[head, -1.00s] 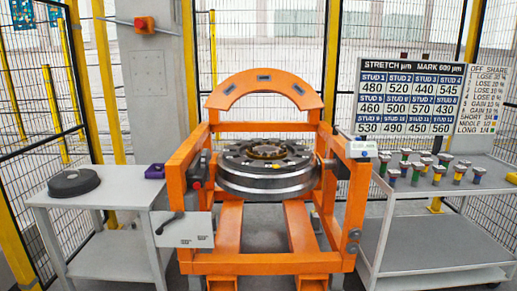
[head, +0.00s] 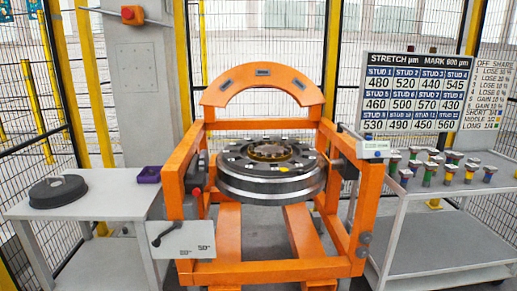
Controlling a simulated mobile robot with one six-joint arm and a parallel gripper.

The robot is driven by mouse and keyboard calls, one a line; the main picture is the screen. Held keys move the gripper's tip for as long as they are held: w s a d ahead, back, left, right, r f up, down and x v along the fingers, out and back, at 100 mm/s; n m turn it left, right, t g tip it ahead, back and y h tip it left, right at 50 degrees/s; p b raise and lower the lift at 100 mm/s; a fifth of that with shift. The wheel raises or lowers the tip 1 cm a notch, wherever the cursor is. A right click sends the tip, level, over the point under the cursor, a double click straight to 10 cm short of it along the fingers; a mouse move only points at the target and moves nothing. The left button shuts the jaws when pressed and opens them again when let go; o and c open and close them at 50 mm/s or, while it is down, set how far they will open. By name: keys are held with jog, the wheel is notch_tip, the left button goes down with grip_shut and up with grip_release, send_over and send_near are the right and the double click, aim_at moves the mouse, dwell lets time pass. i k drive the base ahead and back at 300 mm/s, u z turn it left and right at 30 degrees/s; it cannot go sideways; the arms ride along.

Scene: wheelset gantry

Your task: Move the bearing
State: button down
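A large round metal wheel-like assembly (head: 270,190) lies flat inside the orange gantry frame (head: 262,269). It has a dark ring on top with a bronze-coloured centre (head: 270,151) and a small yellow mark (head: 283,169) near its front. A thick dark disc (head: 58,192) with a small raised knob lies on the left table (head: 95,208). No label shows which of these is the bearing. My gripper is not in the head view.
A purple tray (head: 148,175) sits at the left table's back right. A grey cart (head: 450,208) on the right carries several coloured studs (head: 449,175) below a stretch board (head: 415,98). An orange arch (head: 262,80) rises behind the wheel assembly. Mesh fencing stands behind.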

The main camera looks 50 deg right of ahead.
aim_at(270, 150)
jog(key=z, duration=0.2)
jog(key=i, duration=1.05)
jog(key=z, duration=0.5)
